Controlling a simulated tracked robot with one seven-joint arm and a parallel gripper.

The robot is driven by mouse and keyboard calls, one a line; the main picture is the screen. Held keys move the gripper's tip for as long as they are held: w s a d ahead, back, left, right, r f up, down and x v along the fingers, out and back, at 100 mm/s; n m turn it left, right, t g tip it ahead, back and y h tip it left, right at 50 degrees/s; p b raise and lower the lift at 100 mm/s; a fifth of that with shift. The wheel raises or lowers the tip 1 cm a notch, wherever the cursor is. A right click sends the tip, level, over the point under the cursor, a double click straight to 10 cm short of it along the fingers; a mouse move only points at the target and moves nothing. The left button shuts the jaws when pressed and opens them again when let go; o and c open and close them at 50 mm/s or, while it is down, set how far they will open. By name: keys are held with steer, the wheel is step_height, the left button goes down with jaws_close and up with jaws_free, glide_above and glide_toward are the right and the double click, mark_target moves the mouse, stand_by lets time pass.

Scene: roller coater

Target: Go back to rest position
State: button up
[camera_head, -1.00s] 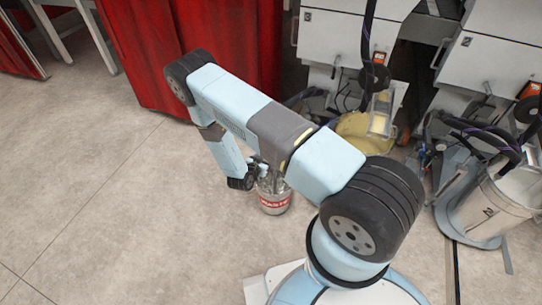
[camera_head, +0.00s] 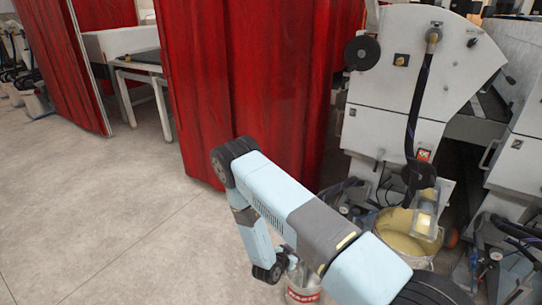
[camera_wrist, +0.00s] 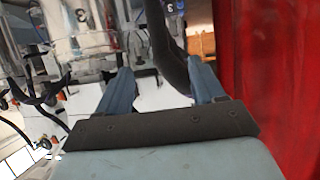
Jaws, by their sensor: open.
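My arm reaches from the bottom right of the head view and folds down at its elbow. My gripper shows in the wrist view (camera_wrist: 163,76), with two blue fingers spread apart and nothing between them. In the head view the gripper is mostly hidden behind my arm. My wrist is beside a metal can (camera_head: 303,296) with a red and white label on the floor. The can is cut off by the lower picture edge, and I cannot tell whether the gripper touches it.
A roller coater machine (camera_head: 410,70) stands at the right, with a yellowish bucket (camera_head: 398,226) in front and hoses around it. Red curtains (camera_head: 245,90) hang behind my arm. A white-legged table (camera_head: 150,85) stands at the back left. The left floor (camera_head: 110,210) is clear.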

steer(key=w+a+r+g+y, duration=0.1)
steer(key=w+a+r+y, duration=0.3)
steer(key=r, duration=0.6)
steer(key=w+a+r+y, duration=0.2)
steer(key=w+r, duration=0.4)
steer(key=r, duration=0.3)
step_height(320, 180, up, 24)
steer(key=s+n+y, duration=0.3)
steer(key=y, duration=0.1)
steer(key=s+d+r+n+g+y, duration=0.1)
steer(key=s+d+r+n, duration=0.15)
steer(key=s+r, duration=0.5)
steer(key=s+d+r+n+g+y, duration=0.1)
steer(key=s+d+r, duration=0.2)
steer(key=s+r, duration=0.5)
steer(key=s+d+r+h, duration=0.1)
steer(key=s+d+r, duration=0.1)
steer(key=s, duration=0.4)
steer(key=s+d+r+n, duration=0.1)
steer(key=s+d+r, duration=0.1)
steer(key=s, duration=0.5)
steer(key=s+d+r+n+g+h, duration=0.1)
steer(key=s+d+r, duration=0.1)
steer(key=s, duration=0.5)
steer(key=shift+s+d+r+h, duration=0.15)
steer(key=shift+d+r+h, duration=0.2)
steer(key=shift+d, duration=0.5)
